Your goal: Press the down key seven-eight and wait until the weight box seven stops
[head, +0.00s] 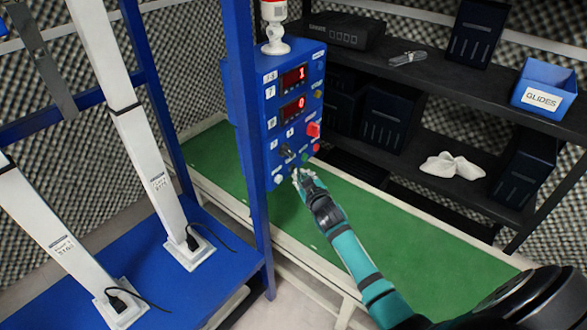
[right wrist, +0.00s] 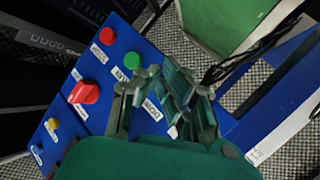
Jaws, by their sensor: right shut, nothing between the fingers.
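The blue control panel (head: 268,150) stands upright in the middle of the head view. It has two red displays reading 1 (head: 293,76) and 0 (head: 293,108), with knobs and buttons below. My right gripper (head: 299,175) is shut and empty at the panel's lower edge, close to the lowest buttons. In the right wrist view its fingers (right wrist: 172,88) lie over the panel face, beside a green button (right wrist: 132,60) and a small label (right wrist: 151,106). Contact with a key cannot be told, and the fingers hide part of the panel. Weight box seven cannot be identified. My left gripper is out of view.
A red mushroom button (right wrist: 84,92) and another red button (right wrist: 107,36) are nearby on the panel. A blue post (head: 250,130) rises beside it, with white columns (head: 152,165) further left. Dark shelves (head: 440,170) hold a blue GLIDES bin (head: 543,88). Green surface (head: 400,250) lies below.

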